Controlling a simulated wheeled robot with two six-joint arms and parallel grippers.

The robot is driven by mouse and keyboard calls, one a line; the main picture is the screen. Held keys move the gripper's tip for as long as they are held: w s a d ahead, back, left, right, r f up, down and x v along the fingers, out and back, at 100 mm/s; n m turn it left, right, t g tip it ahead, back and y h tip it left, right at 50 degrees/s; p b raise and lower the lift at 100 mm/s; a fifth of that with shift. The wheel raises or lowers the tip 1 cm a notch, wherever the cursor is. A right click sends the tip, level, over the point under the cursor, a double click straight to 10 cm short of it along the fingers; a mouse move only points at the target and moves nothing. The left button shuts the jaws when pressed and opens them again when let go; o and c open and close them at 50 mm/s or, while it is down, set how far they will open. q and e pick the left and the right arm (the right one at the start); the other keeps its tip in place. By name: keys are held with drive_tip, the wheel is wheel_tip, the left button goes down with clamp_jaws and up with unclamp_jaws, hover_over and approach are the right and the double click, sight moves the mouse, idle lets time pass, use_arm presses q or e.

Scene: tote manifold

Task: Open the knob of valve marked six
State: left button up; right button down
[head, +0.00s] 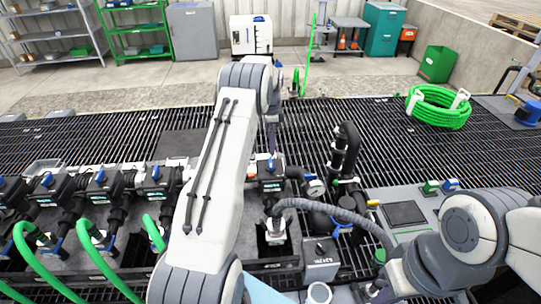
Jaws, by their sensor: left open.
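A row of dark valves with blue knobs runs along the manifold on the left and middle of the head view. Blue knobs show on the left valve (47,180), on another valve (100,177) and on a third valve (155,174). A further valve (271,186) stands just right of my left arm. The valve numbers are too small to read, so I cannot tell which is six. My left gripper (271,148) points down, open, close above that further valve's blue knob. My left arm hides part of the row. My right gripper (375,292) is low at the right, its jaws unclear.
Green hoses (95,250) curve from the manifold's front at left. A black pipe (346,150) and a gauge (316,188) stand right of the further valve. A grey box (320,262) is in front. A coiled green hose (438,108) lies on the grating, mostly clear behind the manifold.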

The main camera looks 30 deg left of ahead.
sight(271, 162)
use_arm(q)
wheel_tip(271, 162, down, 9)
drive_tip(key=p, duration=0.3)
drive_tip(key=shift+p, duration=0.3)
drive_tip(key=shift+f, duration=0.65)
drive_tip(key=c, duration=1.3)
